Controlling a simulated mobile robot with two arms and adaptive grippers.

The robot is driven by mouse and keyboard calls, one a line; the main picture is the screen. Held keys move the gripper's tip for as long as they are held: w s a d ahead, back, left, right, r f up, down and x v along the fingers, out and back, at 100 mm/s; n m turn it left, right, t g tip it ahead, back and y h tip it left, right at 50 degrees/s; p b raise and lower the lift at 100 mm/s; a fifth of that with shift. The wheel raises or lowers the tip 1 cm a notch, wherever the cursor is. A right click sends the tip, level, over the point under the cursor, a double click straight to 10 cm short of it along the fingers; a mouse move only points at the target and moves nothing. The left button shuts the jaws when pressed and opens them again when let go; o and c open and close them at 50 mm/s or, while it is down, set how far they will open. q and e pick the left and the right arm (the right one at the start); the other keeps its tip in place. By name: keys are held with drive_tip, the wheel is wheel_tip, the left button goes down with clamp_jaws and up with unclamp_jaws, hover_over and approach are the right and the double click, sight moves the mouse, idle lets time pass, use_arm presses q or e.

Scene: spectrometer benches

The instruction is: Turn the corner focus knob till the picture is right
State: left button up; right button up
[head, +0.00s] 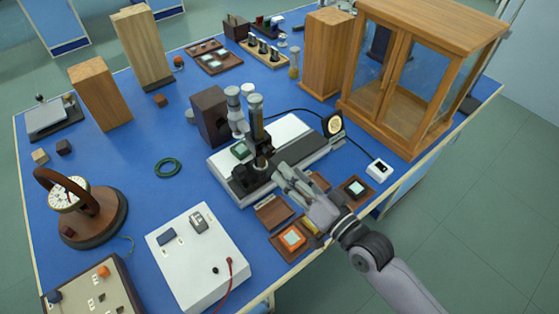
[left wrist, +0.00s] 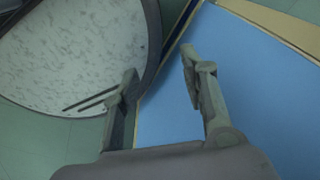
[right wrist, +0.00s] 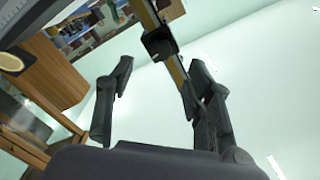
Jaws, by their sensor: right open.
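The microscope (head: 257,118) stands on a white and black base (head: 288,140) in the middle of the blue bench. I cannot make out a separate corner focus knob on it. My right gripper (head: 282,175) is at the near right side of the base, with its fingers toward it. In the right wrist view my right gripper (right wrist: 160,68) is open, and a dark bar with a yellow strip and a black block (right wrist: 158,42) shows beyond and between the fingers. My left gripper (left wrist: 159,62) shows only in the left wrist view, open and empty.
A glass-doored wooden cabinet (head: 412,75) and a wooden block (head: 326,52) stand right of the microscope. Small brown trays (head: 272,212) lie under and beside my right arm. A white box (head: 198,262) is at the front.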

drive_tip(key=shift+v, duration=2.15)
drive_tip(key=s+d+f+n+g+h, duration=0.3)
drive_tip(key=s+d+f+g+h, duration=0.9)
drive_tip(key=s, duration=0.5)
wheel_tip(320, 180, down, 28)
drive_tip(key=s+d+y, duration=0.1)
drive_tip(key=s+y, duration=0.1)
drive_tip(key=s+d+f+g, duration=0.1)
drive_tip(key=s+d+f, duration=0.2)
drive_tip(key=s+f, duration=1.2)
drive_tip(key=shift+s+g+h, duration=0.3)
drive_tip(key=shift+s, duration=0.25)
